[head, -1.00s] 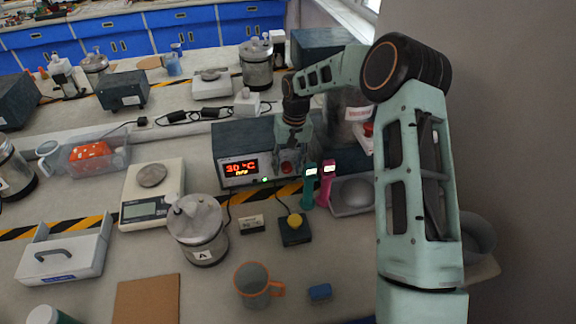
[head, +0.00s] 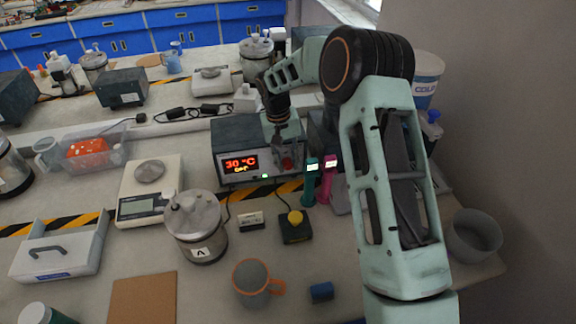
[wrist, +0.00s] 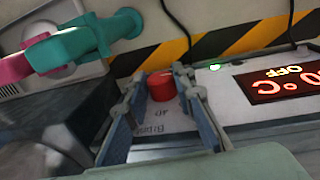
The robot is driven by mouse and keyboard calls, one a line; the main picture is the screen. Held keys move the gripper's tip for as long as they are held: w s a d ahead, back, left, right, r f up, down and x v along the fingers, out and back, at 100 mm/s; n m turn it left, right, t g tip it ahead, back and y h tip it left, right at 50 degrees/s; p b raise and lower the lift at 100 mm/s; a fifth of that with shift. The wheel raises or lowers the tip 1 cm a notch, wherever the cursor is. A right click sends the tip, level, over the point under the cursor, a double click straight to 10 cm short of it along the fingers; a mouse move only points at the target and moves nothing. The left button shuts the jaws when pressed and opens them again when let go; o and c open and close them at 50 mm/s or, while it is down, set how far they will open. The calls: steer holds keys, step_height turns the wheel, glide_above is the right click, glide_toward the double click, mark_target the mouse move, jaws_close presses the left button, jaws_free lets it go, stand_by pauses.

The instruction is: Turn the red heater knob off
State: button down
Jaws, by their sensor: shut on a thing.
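The red heater knob (wrist: 162,86) sits on the front panel of the grey heater box (head: 240,130). It also shows small in the head view (head: 287,163), partly covered by my gripper. My gripper (wrist: 160,85) has its two fingers on either side of the knob and is shut on it. The heater's display (head: 240,164) shows red digits reading about 30 °C, with a yellow line below. In the wrist view the display (wrist: 285,82) appears upside down and its smaller line reads OFF. A small green light (wrist: 215,66) is lit beside it.
Teal (head: 310,180) and pink (head: 327,178) pipettes stand close to the right of the knob. A black box with a yellow button (head: 295,218) and a lidded steel pot (head: 196,225) stand in front. An orange-rimmed mug (head: 252,280) is nearer the front edge.

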steer(key=shift+h, duration=0.3)
steer(key=c, duration=1.6)
jaws_free()
step_height(320, 180, up, 12)
steer(key=a, duration=0.2)
steer(key=shift+s, duration=0.2)
steer(key=shift+f, duration=0.1)
